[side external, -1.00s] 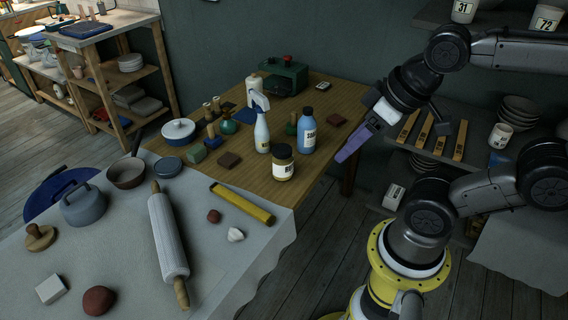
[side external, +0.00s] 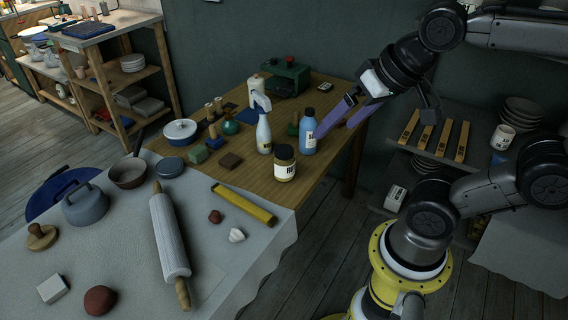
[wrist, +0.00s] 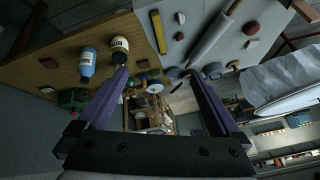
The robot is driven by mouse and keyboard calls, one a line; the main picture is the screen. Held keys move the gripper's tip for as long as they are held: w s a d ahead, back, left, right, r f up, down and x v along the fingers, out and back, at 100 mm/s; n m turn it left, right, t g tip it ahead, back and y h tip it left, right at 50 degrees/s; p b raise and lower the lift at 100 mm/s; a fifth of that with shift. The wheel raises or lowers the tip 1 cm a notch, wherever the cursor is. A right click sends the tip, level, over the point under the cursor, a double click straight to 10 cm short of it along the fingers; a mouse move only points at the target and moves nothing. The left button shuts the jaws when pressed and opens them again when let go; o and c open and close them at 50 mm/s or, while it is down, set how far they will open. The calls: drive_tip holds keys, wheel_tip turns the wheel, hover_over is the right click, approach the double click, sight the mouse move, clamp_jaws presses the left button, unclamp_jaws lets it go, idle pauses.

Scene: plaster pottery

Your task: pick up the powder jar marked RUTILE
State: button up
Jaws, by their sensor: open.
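The powder jar (side external: 285,163) has a dark lid and a pale label starting with "R"; the rest of the word is too small to read. It stands upright near the wooden table's front right edge. In the wrist view the jar (wrist: 120,46) is just beyond the left fingertip. My gripper (side external: 334,132) has purple fingers spread apart, empty, above and right of the jar in the side view. In the wrist view my gripper (wrist: 157,72) has nothing between its fingertips but distant background.
A blue labelled bottle (side external: 308,132) stands close behind the jar, and a white spray bottle (side external: 263,133) stands behind left. A brown block (side external: 230,161) lies to its left. A yellow tool (side external: 243,205) and a rolling pin (side external: 170,237) lie on the cloth-covered table.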

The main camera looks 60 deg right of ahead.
drive_tip(key=w+d+r+m+g, duration=0.1)
drive_tip(key=w+d+r+m, duration=0.15)
drive_tip(key=w+m, duration=0.6)
drive_tip(key=m+g, duration=0.5)
drive_tip(key=m, duration=0.1)
hover_over(283, 149)
wheel_tip(283, 149, down, 25)
drive_tip(key=shift+f, duration=0.1)
wheel_tip(283, 149, down, 7)
drive_tip(key=shift+r, duration=0.15)
drive_tip(key=shift+s+f, duration=0.15)
drive_tip(key=shift+f, duration=3)
drive_tip(key=c, duration=1.6)
drive_tip(key=shift+r, duration=0.1)
drive_tip(key=shift+r, duration=0.1)
